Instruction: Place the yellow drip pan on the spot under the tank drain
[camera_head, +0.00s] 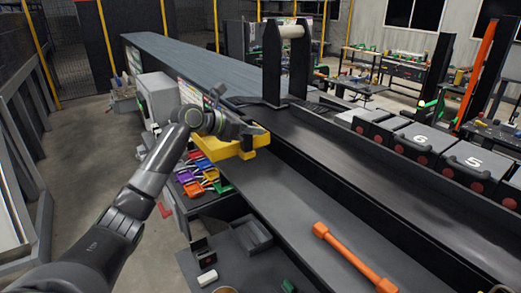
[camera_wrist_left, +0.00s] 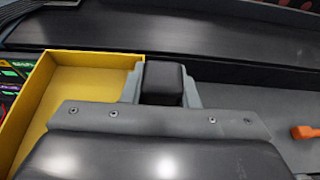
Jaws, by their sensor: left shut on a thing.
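The yellow drip pan (camera_head: 232,147) is a shallow tray with raised walls. My left gripper (camera_head: 252,131) is shut on its wall and holds it over the left edge of the long grey bench. In the left wrist view the pan (camera_wrist_left: 72,88) extends to the left of the gripper (camera_wrist_left: 163,84), and its near part is hidden behind the gripper body. I cannot make out the tank drain or the spot under it. My right gripper is not in view.
An orange bar with thicker ends (camera_head: 352,257) lies on the grey bench surface (camera_head: 265,190). Coloured bins (camera_head: 201,182) sit below the pan. A black post frame (camera_head: 272,62) stands behind it. Numbered dark boxes (camera_head: 420,140) line the right side. The bench between pan and bar is clear.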

